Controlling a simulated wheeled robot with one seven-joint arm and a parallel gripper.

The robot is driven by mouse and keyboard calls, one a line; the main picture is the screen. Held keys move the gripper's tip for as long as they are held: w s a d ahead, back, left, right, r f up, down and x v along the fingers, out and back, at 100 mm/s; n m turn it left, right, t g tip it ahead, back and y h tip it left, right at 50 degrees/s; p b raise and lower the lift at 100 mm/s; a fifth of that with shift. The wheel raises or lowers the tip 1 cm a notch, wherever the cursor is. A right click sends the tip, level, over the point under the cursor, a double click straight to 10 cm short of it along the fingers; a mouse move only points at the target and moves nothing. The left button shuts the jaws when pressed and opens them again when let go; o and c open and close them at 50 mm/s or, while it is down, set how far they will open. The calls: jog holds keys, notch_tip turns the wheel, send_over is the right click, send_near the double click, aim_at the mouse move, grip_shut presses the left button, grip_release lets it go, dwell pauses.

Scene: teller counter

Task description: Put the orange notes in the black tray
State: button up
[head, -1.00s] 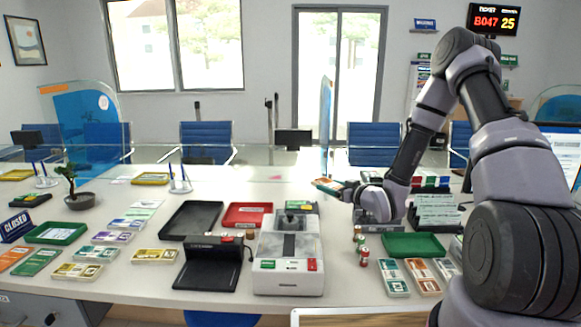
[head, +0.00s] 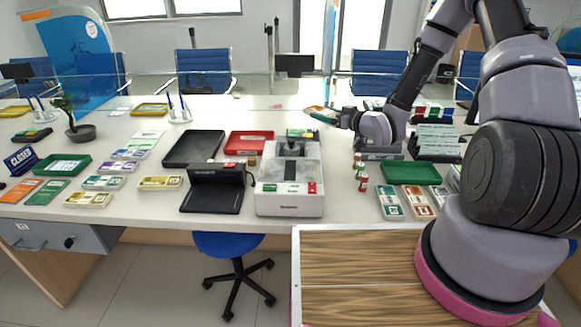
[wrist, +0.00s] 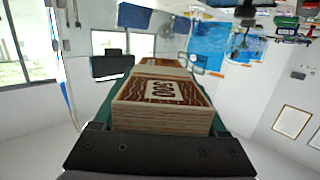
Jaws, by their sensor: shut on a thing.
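My gripper (head: 332,115) is shut on a bundle of orange-brown notes (head: 319,111) and holds it above the counter, right of the middle. In the wrist view the bundle (wrist: 160,103) shows a patterned top with a pale number label and lies between my fingers. The black tray (head: 178,162) lies flat on the counter, left of my gripper and well apart from it. It looks empty.
A red tray (head: 236,149) sits right of the black tray. A black stand-like device (head: 212,190) and a grey-white machine (head: 290,203) stand in front. Small cylinders (head: 362,183) and a green tray (head: 409,180) are on the right. Note bundles (head: 88,200) lie left.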

jog(key=s+a+n+g+y, duration=0.4)
jog(key=s+a+n+g, duration=0.15)
jog(key=a, duration=0.25)
jog(key=n+g+y, duration=0.2)
jog(key=n+g, duration=0.2)
jog(key=g, duration=0.2)
send_over(290, 170)
jog(key=shift+f, duration=1.05)
jog(key=shift+f, duration=0.1)
notch_tip(290, 170, down, 9)
jog(key=shift+f, duration=0.2)
jog(key=shift+f, duration=0.1)
jog(key=o, duration=1.5)
